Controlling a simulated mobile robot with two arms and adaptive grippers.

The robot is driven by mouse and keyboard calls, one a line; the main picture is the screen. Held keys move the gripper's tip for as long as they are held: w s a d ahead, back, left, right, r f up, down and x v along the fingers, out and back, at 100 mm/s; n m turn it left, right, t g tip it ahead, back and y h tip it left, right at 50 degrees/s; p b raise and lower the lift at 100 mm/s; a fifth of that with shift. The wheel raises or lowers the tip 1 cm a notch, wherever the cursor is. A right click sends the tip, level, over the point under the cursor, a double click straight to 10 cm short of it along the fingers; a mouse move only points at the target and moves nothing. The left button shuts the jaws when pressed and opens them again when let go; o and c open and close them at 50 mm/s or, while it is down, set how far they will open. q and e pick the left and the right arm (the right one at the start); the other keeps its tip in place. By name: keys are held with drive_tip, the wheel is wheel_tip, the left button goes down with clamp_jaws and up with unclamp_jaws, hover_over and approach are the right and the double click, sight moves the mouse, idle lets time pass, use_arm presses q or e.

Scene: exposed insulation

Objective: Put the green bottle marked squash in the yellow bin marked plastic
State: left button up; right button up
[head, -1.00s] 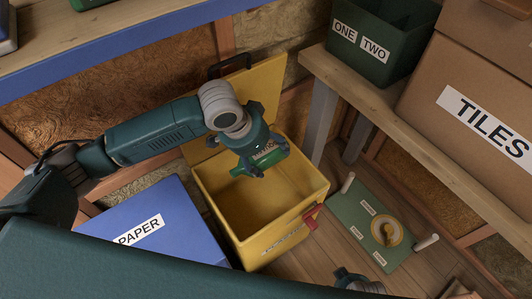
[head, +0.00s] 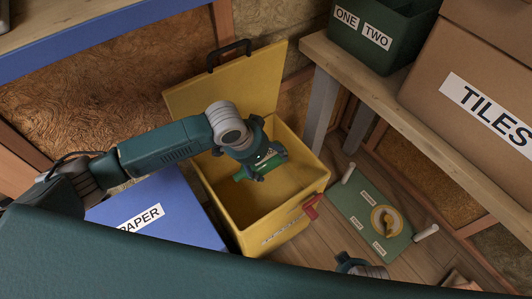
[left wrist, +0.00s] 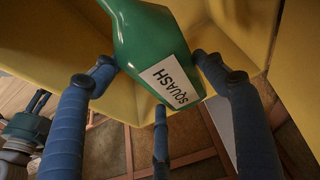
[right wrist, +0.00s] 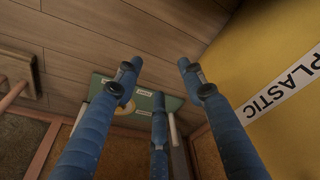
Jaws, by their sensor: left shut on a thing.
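The green squash bottle (head: 242,174) is held by my left gripper (head: 262,168) at the mouth of the yellow plastic bin (head: 272,232), inside its rim outline in the head view. The bottle lies tilted, and its lower parts are partly hidden by the fingers. In the left wrist view the bottle (left wrist: 150,35) shows its SQUASH label between the blue fingers, with yellow bin walls around. The bin's lid (head: 225,85) stands open at the back. My right gripper (head: 350,263) is low, right of the bin. In the right wrist view its fingers (right wrist: 158,75) are apart and empty, beside the bin's PLASTIC label (right wrist: 285,88).
A blue paper bin (head: 165,212) stands just left of the yellow bin. A green board with a yellow dial (head: 365,205) lies to the right. A wooden bench (head: 430,140) carries a dark green box (head: 385,50) and a tiles carton (head: 440,115).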

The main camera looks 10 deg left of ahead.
use_arm(q)
wheel_tip(320, 180, down, 17)
drive_tip(key=b, duration=0.6)
drive_tip(key=shift+b, duration=0.3)
drive_tip(key=shift+f+b, duration=0.3)
drive_tip(key=shift+f, duration=0.4)
use_arm(e)
drive_tip(key=w+r+t, duration=0.2)
drive_tip(key=w+r, duration=0.1)
drive_tip(key=r, duration=1.3)
drive_tip(key=shift+a+r, duration=0.2)
use_arm(q)
drive_tip(key=o, duration=1)
drive_tip(key=shift+r, duration=0.1)
